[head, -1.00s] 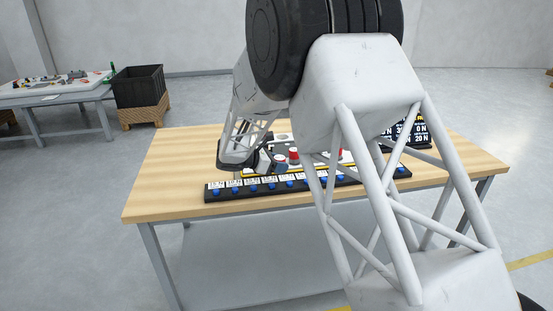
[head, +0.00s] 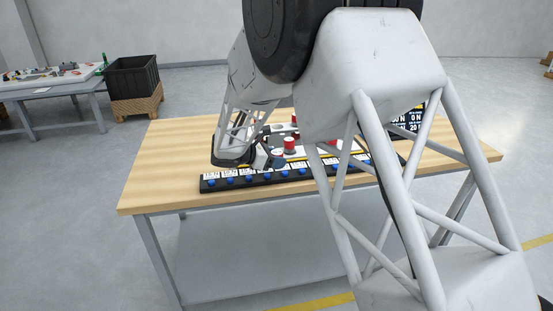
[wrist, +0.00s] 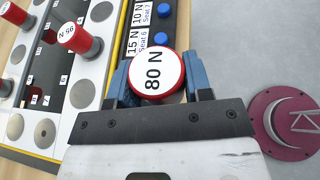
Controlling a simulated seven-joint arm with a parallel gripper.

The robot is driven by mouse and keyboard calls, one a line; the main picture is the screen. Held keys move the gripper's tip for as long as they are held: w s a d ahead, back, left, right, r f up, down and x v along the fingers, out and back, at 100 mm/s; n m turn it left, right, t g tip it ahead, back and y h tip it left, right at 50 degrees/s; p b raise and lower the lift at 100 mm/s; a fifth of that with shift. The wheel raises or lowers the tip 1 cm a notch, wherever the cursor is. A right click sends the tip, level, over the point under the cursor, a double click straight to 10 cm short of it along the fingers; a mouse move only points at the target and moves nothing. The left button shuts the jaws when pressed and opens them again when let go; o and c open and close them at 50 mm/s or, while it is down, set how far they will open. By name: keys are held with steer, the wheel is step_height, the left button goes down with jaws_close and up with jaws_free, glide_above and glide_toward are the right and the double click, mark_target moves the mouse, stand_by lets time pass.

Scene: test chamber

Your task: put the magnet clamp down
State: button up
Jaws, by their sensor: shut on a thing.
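The magnet clamp (wrist: 157,75) is a round piece with a white top reading 80 N and a red rim. In the wrist view it sits between the two blue fingers of my gripper (wrist: 160,84), which is shut on it. In the head view my gripper (head: 266,158) is low over the table, behind the front label strip. Its fingers and the held clamp are small there and partly hidden by my arm. What lies under the clamp is hidden.
A black strip (head: 212,184) with labelled seats and blue knobs runs along the wooden table (head: 150,190). The wrist view shows Seat 6 (wrist: 137,40) and Seat 7 (wrist: 141,13) labels. Beside it is a white board (wrist: 83,85) with other red pieces, one reading 56 N (wrist: 72,36).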

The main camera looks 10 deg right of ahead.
steer(key=w+a+n+t, duration=0.2)
steer(key=w+a, duration=0.1)
steer(key=w+a+n+t+y, duration=0.1)
steer(key=w+a+n+t, duration=0.1)
steer(key=w+a+t, duration=0.1)
steer(key=shift+w+a+r+n+y, duration=0.15)
steer(key=shift+w+a+n+y, duration=0.15)
steer(key=shift+w+a+n, duration=0.2)
steer(key=shift+w, duration=0.15)
steer(key=w, duration=0.5)
steer(key=w+f, duration=0.1)
steer(key=w, duration=0.4)
steer(key=w+a, duration=0.1)
steer(key=w, duration=0.4)
steer(key=shift+w+a+f, duration=0.1)
steer(key=shift+w+f, duration=0.15)
steer(key=shift+w, duration=0.1)
steer(key=shift+f, duration=1.75)
steer(key=shift+f, duration=0.2)
